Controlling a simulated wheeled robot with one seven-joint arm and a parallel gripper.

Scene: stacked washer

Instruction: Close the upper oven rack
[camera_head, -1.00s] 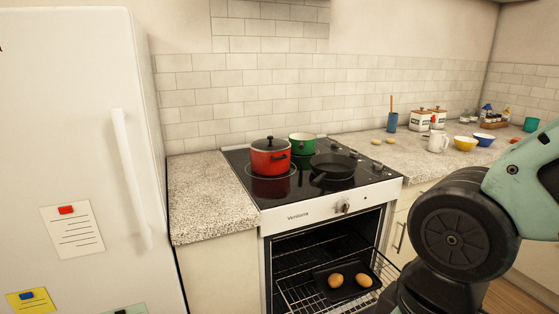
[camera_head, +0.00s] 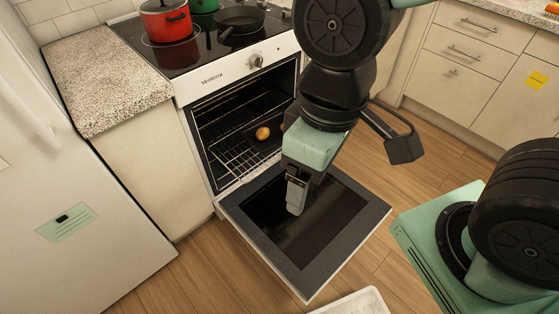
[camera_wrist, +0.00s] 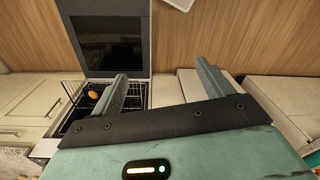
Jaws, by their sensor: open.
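The oven (camera_head: 215,88) stands open, with its door (camera_head: 345,247) folded down flat. Wire racks (camera_head: 232,160) show inside; their levels are hard to separate, and my arm hides their right side. A dark tray with a brown egg-like item (camera_head: 262,134) sits on a rack. My gripper (camera_head: 296,206) points down over the open door, in front of the racks and apart from them. In the wrist view my gripper (camera_wrist: 162,72) has its two fingers wide apart with nothing between them. The rack and the egg-like item (camera_wrist: 94,94) show beside the left finger there.
A red pot (camera_head: 167,22), a green pot and a black pan (camera_head: 238,18) stand on the cooktop. A fridge (camera_head: 60,190) is at left, drawers (camera_head: 470,50) at right. A white tray-like thing (camera_head: 355,303) is at the bottom edge. Wooden floor (camera_head: 165,285) is open left of the door.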

